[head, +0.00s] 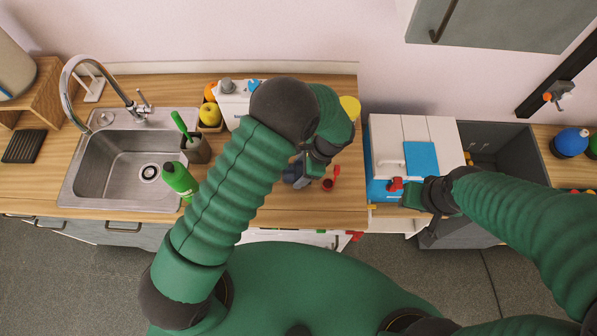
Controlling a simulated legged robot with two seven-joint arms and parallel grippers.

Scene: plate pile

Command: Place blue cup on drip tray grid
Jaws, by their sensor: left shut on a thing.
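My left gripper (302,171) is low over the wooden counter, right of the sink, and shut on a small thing. A blue-grey shape there appears to be the blue cup, but the wrist and forearm hide most of it. A small red thing (329,184) with a dark middle is close beside this gripper. My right gripper (408,196) is at the front of a white and blue box-like unit (386,133), close to a red part on it; its jaws are too small to read.
A steel sink (118,165) with a tall tap is at the left. A black ribbed rack (24,146) lies at far left. A dark basin (500,148) is at right.

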